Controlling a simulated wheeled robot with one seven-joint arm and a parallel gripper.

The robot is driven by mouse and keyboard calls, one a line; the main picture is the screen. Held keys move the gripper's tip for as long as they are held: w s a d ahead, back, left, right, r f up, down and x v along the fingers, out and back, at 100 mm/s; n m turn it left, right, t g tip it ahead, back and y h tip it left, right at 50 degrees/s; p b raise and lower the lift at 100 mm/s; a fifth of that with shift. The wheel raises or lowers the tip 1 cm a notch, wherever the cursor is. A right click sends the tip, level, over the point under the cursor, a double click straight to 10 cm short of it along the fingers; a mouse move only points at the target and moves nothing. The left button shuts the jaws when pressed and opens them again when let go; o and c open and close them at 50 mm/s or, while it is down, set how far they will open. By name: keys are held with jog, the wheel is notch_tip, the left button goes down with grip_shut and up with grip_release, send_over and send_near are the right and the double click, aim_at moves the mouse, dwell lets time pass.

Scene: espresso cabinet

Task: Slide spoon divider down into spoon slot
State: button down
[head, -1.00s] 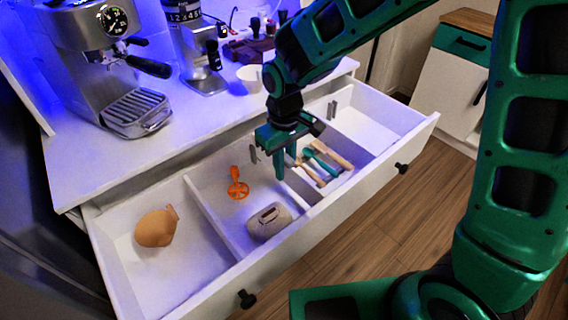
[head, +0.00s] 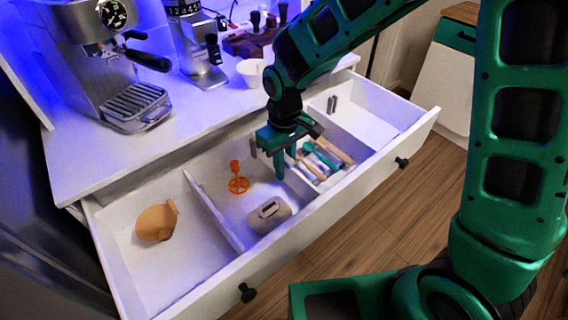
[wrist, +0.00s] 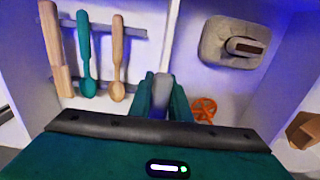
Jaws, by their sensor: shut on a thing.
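My gripper (head: 268,165) is over the drawer at the left edge of the spoon section, pointing down. In the wrist view my gripper (wrist: 161,95) is shut on a small pale grey piece (wrist: 162,82), which I take for the spoon divider. A thin white panel (wrist: 175,35) runs away from the jaws, between the spoons and the middle section. Whether the divider's lower edge sits in the spoon slot is hidden. Several wooden and teal spoons (wrist: 84,55) lie over grey strips (wrist: 125,30) beside the jaws; the spoons (head: 322,158) also show in the head view.
The open drawer (head: 250,268) also holds an orange whisk-like piece (head: 238,182), a beige block (head: 268,215) and a tan rounded object (head: 156,223). Its right section (head: 362,122) looks mostly clear. An espresso machine (head: 100,60) and white bowl (head: 250,72) stand on the counter above.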

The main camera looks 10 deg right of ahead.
jog(key=shift+f, duration=0.3)
jog(key=c, duration=1.6)
grip_release()
jog(key=shift+o, duration=0.2)
notch_tip(320, 180, up, 11)
jog(key=shift+f, duration=0.1)
